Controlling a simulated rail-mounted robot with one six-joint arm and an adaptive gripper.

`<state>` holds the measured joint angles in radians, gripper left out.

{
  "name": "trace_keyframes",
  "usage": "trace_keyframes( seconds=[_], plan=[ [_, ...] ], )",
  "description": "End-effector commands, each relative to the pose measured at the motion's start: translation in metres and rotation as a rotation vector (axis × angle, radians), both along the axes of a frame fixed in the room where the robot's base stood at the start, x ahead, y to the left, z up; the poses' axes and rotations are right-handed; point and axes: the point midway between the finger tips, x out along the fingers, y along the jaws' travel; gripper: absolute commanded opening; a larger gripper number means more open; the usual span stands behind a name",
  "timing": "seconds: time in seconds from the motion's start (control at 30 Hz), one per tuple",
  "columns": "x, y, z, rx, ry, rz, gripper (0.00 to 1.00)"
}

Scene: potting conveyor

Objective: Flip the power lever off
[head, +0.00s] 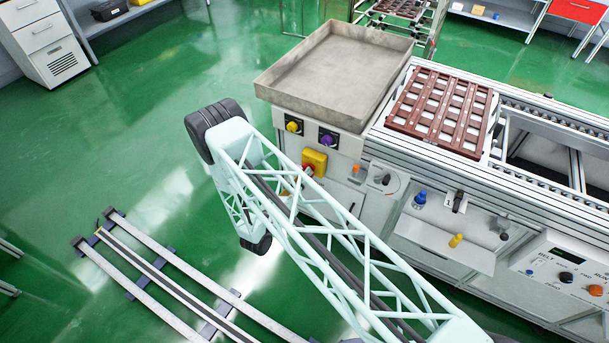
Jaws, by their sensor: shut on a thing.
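My arm's pale lattice link crosses the front of the conveyor cabinet (405,180). My gripper is not visible; it is hidden behind or below the link, so its contact with anything cannot be seen. A yellow switch box with a red knob (314,161) is on the cabinet front, just above the link. To its right, a light plate carries a small dark handle (386,180), with an orange knob (357,170) beside it. I cannot tell which of these is the power lever, or its position.
A grey tray (355,48) sits on the cabinet, with a brown grid tray (446,105) on the conveyor to its right. Yellow (293,126) and purple (328,140) knobs are under the tray.

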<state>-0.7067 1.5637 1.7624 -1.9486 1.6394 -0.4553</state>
Motion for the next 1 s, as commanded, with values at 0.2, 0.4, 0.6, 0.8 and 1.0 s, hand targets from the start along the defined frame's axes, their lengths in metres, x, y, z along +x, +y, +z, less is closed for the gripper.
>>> trace_keyframes(
  seconds=[0.2, 0.4, 0.6, 0.8, 1.0],
  plan=[
    [0.0, 0.0, 0.0, 0.0, 0.0, 0.0, 0.18],
    [0.0, 0.0, 0.0, 0.0, 0.0, 0.0, 0.24],
    [0.0, 0.0, 0.0, 0.0, 0.0, 0.0, 0.24],
    [-0.005, 0.003, 0.0, 0.0, 0.0, 0.0, 0.24],
    [-0.017, 0.01, 0.0, 0.0, 0.0, 0.002, 0.24]
  ],
)
